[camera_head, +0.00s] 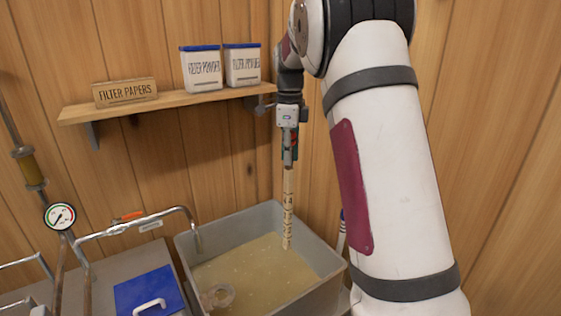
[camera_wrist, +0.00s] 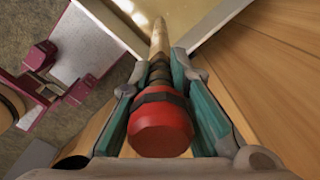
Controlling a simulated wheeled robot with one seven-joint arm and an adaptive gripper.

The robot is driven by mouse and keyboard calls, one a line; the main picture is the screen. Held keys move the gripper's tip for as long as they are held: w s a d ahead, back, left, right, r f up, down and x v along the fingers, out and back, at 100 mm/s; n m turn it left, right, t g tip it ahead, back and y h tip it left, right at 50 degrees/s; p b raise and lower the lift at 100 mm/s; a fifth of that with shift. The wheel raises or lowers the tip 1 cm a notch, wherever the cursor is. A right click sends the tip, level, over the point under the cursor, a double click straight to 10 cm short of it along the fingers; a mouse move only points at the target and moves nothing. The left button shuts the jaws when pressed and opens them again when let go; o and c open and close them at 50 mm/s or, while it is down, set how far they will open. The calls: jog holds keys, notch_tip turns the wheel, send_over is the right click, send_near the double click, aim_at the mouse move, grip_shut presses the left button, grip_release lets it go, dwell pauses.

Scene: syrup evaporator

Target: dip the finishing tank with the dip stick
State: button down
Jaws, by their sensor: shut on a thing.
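My gripper (camera_head: 290,147) is shut on the dip stick (camera_head: 288,205), a pale wooden rod with dark marks that hangs upright below it. In the wrist view the stick's red end (camera_wrist: 161,127) sits between the teal-padded fingers. The finishing tank (camera_head: 318,232) is a grey rectangular basin holding cloudy yellowish liquid (camera_head: 245,268). The stick's lower end shows over the right part of the liquid, near the back wall of the tank. I cannot tell whether its tip touches the surface. A pale round fitting (camera_head: 217,296) shows at the tank's front left.
A wooden shelf (camera_head: 170,106) above holds a filter papers box (camera_head: 124,91) and two filter powder tubs (camera_head: 201,69). A metal spout (camera_head: 192,222) reaches over the tank's left rim. A blue lid (camera_head: 150,291) and a gauge (camera_head: 61,216) are left of it.

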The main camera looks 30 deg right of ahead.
aim_at(287, 238)
notch_tip(287, 238, down, 28)
jog(key=b, duration=0.5)
jog(key=shift+f, duration=0.2)
dwell(0.8)
jog(key=shift+f+b, duration=0.5)
jog(key=shift+f, duration=0.5)
dwell(0.4)
jog(key=shift+r, duration=0.1)
dwell(0.5)
notch_tip(287, 238, up, 29)
jog(key=p, duration=0.4)
jog(key=shift+f+p, duration=0.2)
jog(key=shift+p, duration=0.15)
dwell(1.0)
dwell(0.4)
